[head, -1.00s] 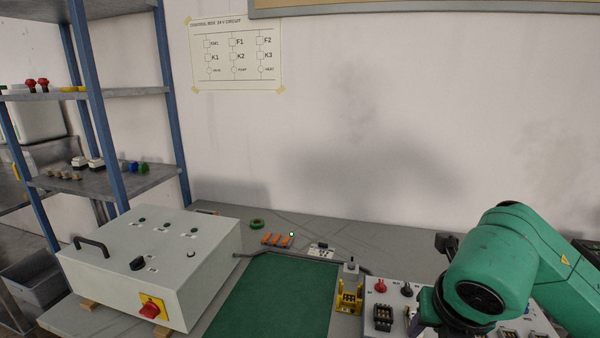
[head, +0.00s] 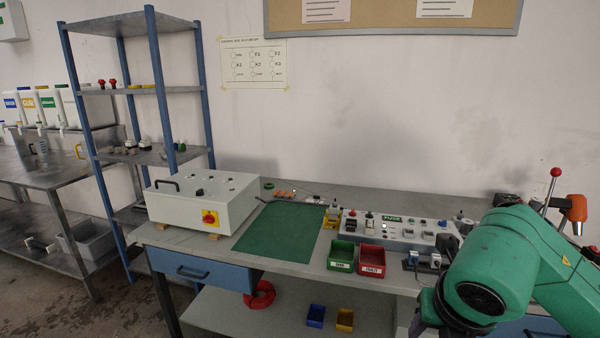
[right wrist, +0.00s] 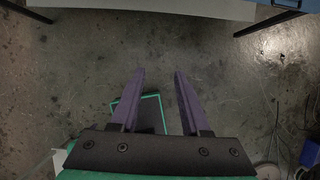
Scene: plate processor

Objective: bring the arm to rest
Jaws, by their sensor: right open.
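My right arm (head: 515,265), green, is at the lower right of the head view, in front of the workbench. My right gripper shows in the right wrist view (right wrist: 160,74) with its two purple fingers apart. Nothing is between the fingers, and bare concrete floor is below them. In the head view the gripper is mostly hidden below the arm. My left gripper is in neither view.
The workbench (head: 300,262) carries a grey control box (head: 202,203), a green mat (head: 280,228), a green bin (head: 342,256), a red bin (head: 372,260) and a fuse panel (head: 400,230). A blue-framed shelf (head: 150,90) stands at left.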

